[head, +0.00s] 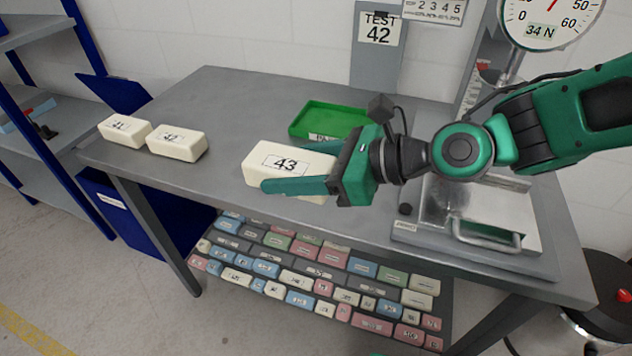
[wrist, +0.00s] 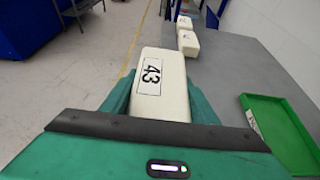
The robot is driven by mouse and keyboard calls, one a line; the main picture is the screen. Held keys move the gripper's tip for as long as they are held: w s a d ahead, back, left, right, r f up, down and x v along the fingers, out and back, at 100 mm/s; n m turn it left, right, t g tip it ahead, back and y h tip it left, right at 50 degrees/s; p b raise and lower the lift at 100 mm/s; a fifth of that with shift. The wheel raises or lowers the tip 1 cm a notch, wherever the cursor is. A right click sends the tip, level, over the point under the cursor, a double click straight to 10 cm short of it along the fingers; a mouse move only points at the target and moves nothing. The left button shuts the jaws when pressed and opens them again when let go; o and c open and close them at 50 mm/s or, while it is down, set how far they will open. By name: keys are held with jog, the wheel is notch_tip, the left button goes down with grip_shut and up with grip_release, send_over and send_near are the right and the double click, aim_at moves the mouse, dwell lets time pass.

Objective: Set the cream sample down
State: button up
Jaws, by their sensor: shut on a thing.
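The cream sample labelled 43 (head: 287,161) is a cream block held between the green fingers of my gripper (head: 300,186). In the head view it shows over the front part of the grey table (head: 237,95). In the wrist view the sample (wrist: 160,80) sits between the two fingers (wrist: 158,100), with its number facing up. I cannot tell whether its underside touches the table. Two more cream blocks, one labelled 41 (head: 124,132) and one labelled 42 (head: 177,143), rest side by side at the table's left end.
A green tray (head: 328,121) lies on the table behind the sample. A metal test machine with a dial (head: 548,20) stands at the right. A lower shelf holds many coloured blocks (head: 330,257). Bare tabletop lies between block 42 and the held sample.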

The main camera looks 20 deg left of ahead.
jog(key=w+f, duration=0.2)
jog(key=w, duration=0.1)
jog(key=w+d+f, duration=0.1)
jog(key=w+f, duration=0.1)
jog(key=w, duration=0.2)
jog(key=w+d+f, duration=0.1)
jog(key=w+f, duration=0.2)
jog(key=w, duration=0.1)
jog(key=shift+w, duration=0.1)
jog(key=shift+f, duration=2)
jog(key=o, duration=1)
jog(key=shift+f, duration=0.1)
jog(key=v, duration=1.2)
jog(key=shift+w, duration=0.1)
